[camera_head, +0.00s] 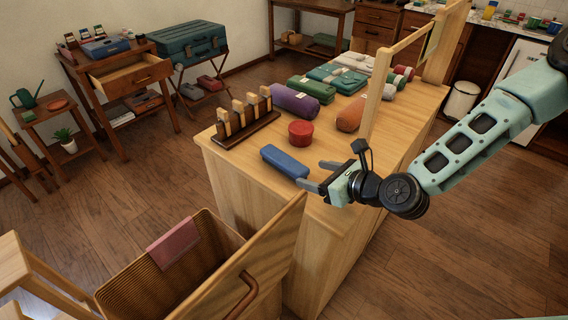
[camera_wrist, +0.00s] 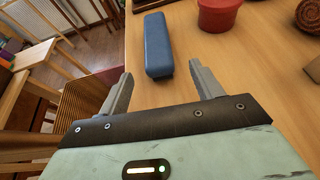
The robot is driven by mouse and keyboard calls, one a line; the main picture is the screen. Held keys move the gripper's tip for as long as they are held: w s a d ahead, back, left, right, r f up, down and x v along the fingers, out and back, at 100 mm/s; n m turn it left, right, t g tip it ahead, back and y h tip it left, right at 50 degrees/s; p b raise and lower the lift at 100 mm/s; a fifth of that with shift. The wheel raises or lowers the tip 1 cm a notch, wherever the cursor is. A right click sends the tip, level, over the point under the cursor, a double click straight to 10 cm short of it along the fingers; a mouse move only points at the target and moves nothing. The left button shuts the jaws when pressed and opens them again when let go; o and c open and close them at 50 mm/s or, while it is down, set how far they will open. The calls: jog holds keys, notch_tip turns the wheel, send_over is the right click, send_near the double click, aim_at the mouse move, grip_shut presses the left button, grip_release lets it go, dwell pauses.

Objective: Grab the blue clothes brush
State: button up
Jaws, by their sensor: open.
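The blue clothes brush (camera_head: 285,161) lies flat near the front edge of the wooden cabinet top. It also shows in the wrist view (camera_wrist: 158,45), lying lengthwise ahead of my gripper. My gripper (camera_head: 314,175) is open and empty, at the right end of the brush in the head view. In the wrist view its two fingers (camera_wrist: 160,82) stand apart, with the near end of the brush at the gap between their tips. I cannot tell whether either finger touches it.
A red round tin (camera_head: 301,133) stands just behind the brush. A wooden rack (camera_head: 245,119), a purple roll (camera_head: 295,102) and an orange-brown roll (camera_head: 350,115) are also on the cabinet top (camera_head: 259,179). A wicker hamper (camera_head: 165,277) with an open lid stands in front.

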aim_at(293, 168)
jog(key=p+x, duration=0.1)
jog(key=x, duration=0.7)
jog(key=shift+a+f, duration=0.1)
jog(key=shift+a, duration=0.05)
jog(key=c, duration=1.1)
